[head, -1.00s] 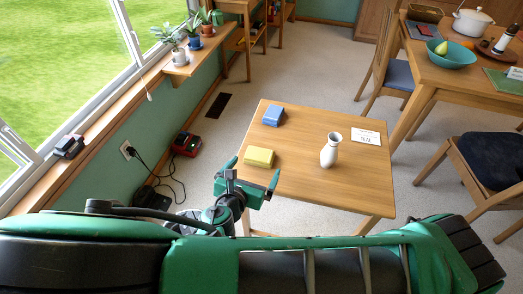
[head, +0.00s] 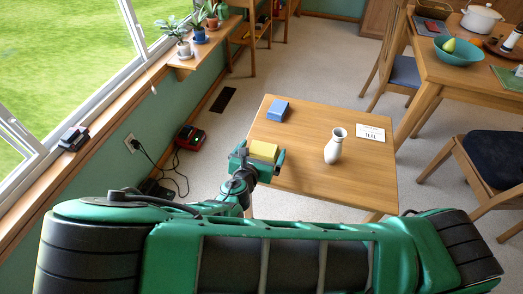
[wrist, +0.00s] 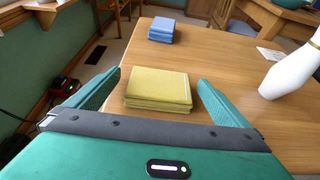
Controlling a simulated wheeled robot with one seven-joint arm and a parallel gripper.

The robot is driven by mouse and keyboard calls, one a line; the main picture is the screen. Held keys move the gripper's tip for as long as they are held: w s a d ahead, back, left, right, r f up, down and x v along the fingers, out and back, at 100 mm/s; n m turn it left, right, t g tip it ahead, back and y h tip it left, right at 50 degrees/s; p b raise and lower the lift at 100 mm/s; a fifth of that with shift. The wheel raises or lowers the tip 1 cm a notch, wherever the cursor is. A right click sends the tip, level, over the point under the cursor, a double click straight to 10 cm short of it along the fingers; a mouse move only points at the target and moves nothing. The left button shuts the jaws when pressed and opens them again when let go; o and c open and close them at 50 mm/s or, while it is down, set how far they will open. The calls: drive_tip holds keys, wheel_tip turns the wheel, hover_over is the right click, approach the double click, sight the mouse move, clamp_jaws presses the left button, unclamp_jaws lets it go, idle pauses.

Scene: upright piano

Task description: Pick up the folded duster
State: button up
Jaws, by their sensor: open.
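The folded yellow duster (head: 264,151) lies flat near the left edge of the small wooden table (head: 320,190). In the wrist view the yellow duster (wrist: 158,88) sits ahead of my palm, between the two green fingers. My gripper (head: 261,155) is open, with one finger on each side of the duster. In the wrist view, gaps show between the duster and both fingers of my gripper (wrist: 160,80). The duster's near lower edge is close to the gripper's grey front bar.
A similar folded blue cloth (head: 278,110) lies farther back on the table. A white vase (head: 334,147) stands to the right, with a printed card (head: 371,133) behind it. The windowsill wall (head: 120,135) runs along the left. A chair (head: 492,165) is at the right.

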sight(260, 149)
drive_tip(key=shift+x, duration=0.8)
drive_tip(key=c, duration=1.2)
drive_tip(key=shift+r, duration=0.1)
drive_tip(key=shift+r, duration=0.5)
drive_tip(key=r, duration=0.2)
drive_tip(key=a+r, duration=0.1)
drive_tip(key=shift+s+r, duration=0.2)
drive_tip(key=shift+s, duration=0.1)
drive_tip(key=s+a+r, duration=0.1)
drive_tip(key=a+r, duration=0.1)
drive_tip(key=a, duration=0.1)
drive_tip(key=s+a+r, duration=0.2)
drive_tip(key=a, duration=0.1)
drive_tip(key=s+a+r, duration=0.2)
drive_tip(key=a, duration=0.1)
drive_tip(key=shift+s+a+r, duration=0.1)
drive_tip(key=shift+r, duration=0.1)
